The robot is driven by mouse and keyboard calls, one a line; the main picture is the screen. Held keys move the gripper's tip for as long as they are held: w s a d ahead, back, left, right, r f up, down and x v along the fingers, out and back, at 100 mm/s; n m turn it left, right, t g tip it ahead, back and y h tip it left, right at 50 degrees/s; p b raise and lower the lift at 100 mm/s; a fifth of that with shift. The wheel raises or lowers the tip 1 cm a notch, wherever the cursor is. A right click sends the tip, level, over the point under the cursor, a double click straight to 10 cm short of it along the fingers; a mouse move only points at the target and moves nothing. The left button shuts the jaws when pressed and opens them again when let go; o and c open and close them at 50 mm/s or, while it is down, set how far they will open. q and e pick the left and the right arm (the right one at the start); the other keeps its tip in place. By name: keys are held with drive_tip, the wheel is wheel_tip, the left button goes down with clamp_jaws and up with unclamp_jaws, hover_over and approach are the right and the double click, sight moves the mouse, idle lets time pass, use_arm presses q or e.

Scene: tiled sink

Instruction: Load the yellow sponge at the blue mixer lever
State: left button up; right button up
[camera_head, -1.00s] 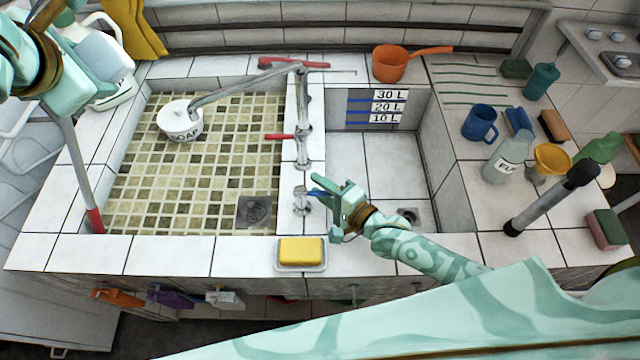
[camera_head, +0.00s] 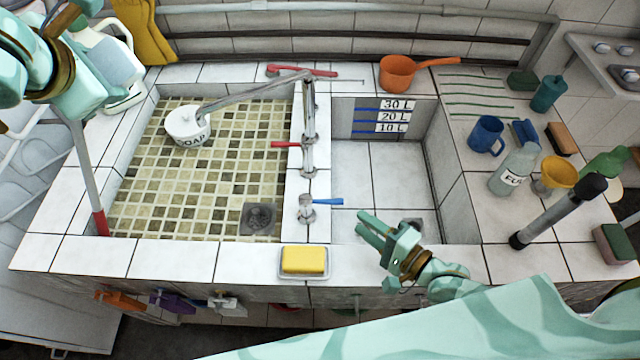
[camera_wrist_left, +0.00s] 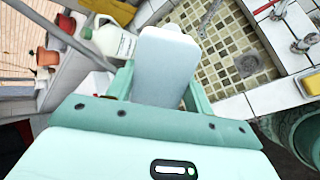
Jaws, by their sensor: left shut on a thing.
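The yellow sponge (camera_head: 303,260) lies in a white dish (camera_head: 303,279) on the front tiled rim, between the two basins. The blue mixer lever (camera_head: 328,201) sits on a chrome tap body (camera_head: 307,210) on the divider and points right. My right gripper (camera_head: 362,226) is right of the sponge, over the front of the right basin. It looks open and empty, apart from both lever and sponge. My left gripper (camera_head: 88,82) is at the upper left, shut on a pale blue-grey container (camera_head: 104,58). The container also shows between its fingers in the left wrist view (camera_wrist_left: 165,65).
A soap pot (camera_head: 188,127) is in the mosaic left basin, under a long spout. A red lever (camera_head: 286,144) is further back on the divider. The front rim left of the sponge is clear.

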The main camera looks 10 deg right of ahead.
sight(115, 78)
use_arm(q)
drive_tip(key=shift+s+d+r+p, duration=0.2)
drive_tip(key=shift+s+d+p, duration=0.4)
drive_tip(key=shift+p, duration=0.5)
drive_tip(key=shift+s+d+p, duration=0.45)
drive_tip(key=shift+d+p, duration=0.1)
drive_tip(key=shift+p, duration=0.15)
drive_tip(key=s+d+p, duration=0.2)
drive_tip(key=p, duration=0.1)
drive_tip(key=s+d+p, duration=0.1)
drive_tip(key=shift+s+d+f+p, duration=0.1)
drive_tip(key=shift+d+f+p, duration=0.15)
drive_tip(key=shift+d+p, duration=0.15)
